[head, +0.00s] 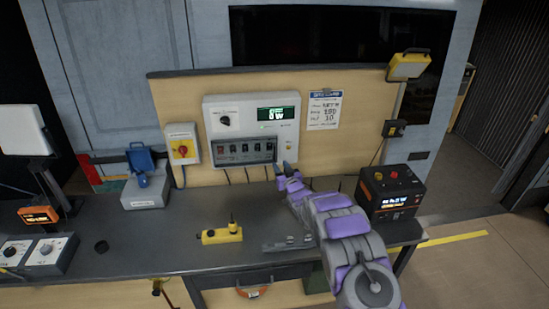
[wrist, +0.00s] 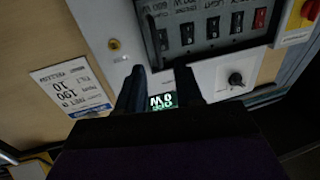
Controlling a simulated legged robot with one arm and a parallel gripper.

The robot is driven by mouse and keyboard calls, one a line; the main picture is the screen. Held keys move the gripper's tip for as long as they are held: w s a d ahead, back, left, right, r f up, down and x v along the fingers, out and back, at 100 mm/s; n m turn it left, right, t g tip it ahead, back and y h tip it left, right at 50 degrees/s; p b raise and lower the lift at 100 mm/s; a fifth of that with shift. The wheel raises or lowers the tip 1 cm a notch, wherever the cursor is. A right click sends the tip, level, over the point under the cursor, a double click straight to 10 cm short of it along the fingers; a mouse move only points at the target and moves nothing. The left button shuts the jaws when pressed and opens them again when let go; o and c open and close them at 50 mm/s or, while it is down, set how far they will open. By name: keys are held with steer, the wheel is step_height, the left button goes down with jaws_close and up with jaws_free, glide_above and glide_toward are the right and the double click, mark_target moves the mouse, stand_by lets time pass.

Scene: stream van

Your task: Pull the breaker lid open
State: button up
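The white breaker panel (head: 278,128) is mounted on the wooden backboard, with a lit display at its upper right and a black knob at its upper left. The breaker lid (head: 243,152) appears as a grey-framed cover over the row of switches low on the panel, and it looks closed. The switch row also shows in the wrist view (wrist: 208,28), upside down. My gripper (head: 286,169) is at the panel's lower right, beside the lid. In the wrist view my gripper's fingers (wrist: 158,85) are apart, with the display showing between them. I cannot tell whether they touch anything.
A yellow-and-red switch box (head: 183,145) hangs left of the panel, and a printed sheet (head: 324,110) hangs right. The dark bench (head: 140,235) holds a yellow block (head: 221,236), a blue-lidded grey box (head: 147,190) and a black-and-orange power unit (head: 388,195).

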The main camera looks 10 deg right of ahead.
steer(key=w, duration=0.7)
steer(key=shift+w+a+b, duration=0.4)
steer(key=shift+a, duration=0.05)
stand_by(0.4)
jaws_close()
stand_by(1.3)
